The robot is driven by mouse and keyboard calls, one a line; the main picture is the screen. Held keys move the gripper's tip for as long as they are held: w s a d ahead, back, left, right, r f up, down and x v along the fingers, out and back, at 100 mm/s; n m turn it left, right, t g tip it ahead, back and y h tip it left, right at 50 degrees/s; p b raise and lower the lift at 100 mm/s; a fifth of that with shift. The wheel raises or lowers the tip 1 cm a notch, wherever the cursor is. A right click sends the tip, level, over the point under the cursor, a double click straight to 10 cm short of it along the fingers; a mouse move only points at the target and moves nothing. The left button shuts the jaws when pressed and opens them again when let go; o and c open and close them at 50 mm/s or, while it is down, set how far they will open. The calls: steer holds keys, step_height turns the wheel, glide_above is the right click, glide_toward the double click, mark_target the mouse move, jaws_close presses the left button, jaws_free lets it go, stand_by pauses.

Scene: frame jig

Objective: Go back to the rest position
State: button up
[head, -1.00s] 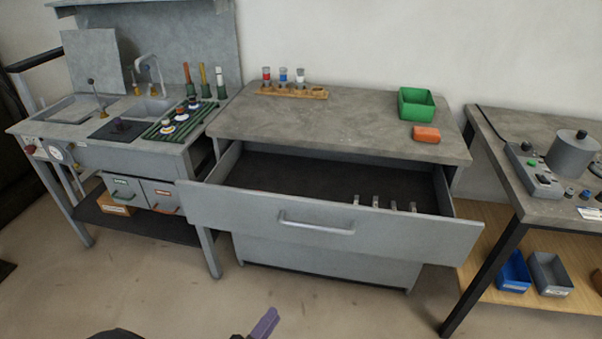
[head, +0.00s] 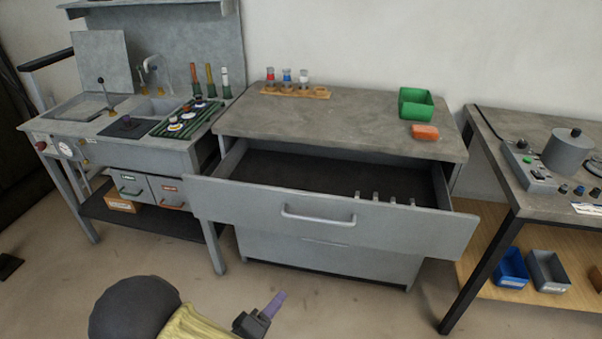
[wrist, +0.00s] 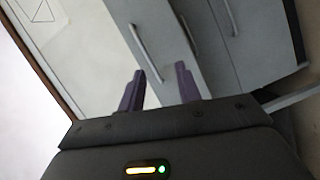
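My gripper (wrist: 160,84) shows two purple fingers standing apart in the wrist view, with nothing between them. In the head view my gripper (head: 274,304) is low in the picture, in front of the drawer unit and well short of it. Only one purple finger is clear there. The grey drawer (head: 330,222) stands open, with a bar handle on its front. Several small upright metal pieces show along its inner front right. The wrist view also shows grey fronts with bar handles (wrist: 145,45), tilted in the picture.
On the cabinet top (head: 340,125) are a wooden rack (head: 295,91) with capped vials, a green bin (head: 416,103) and an orange block (head: 425,132). A sink bench (head: 110,145) stands left and an instrument table (head: 545,200) right. Open floor lies in front.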

steer(key=w+d+r+m+g+y, duration=0.3)
steer(key=w+d+m+g+y, duration=0.25)
steer(key=w+y, duration=0.35)
steer(key=s+d+r+m+g, duration=0.1)
steer(key=s+d+r+g, duration=0.1)
steer(key=s+d+r, duration=0.3)
steer(key=s+d+r+m+g, duration=0.1)
steer(key=s+d+g, duration=0.15)
steer(key=d, duration=0.35)
steer(key=s+d+r+m+g, duration=0.1)
steer(key=s+d+r, duration=0.2)
steer(key=s+d, duration=0.25)
step_height(320, 180, up, 24)
steer(key=w+p, duration=0.1)
steer(key=p, duration=2.3)
steer(key=shift+a+f, duration=0.25)
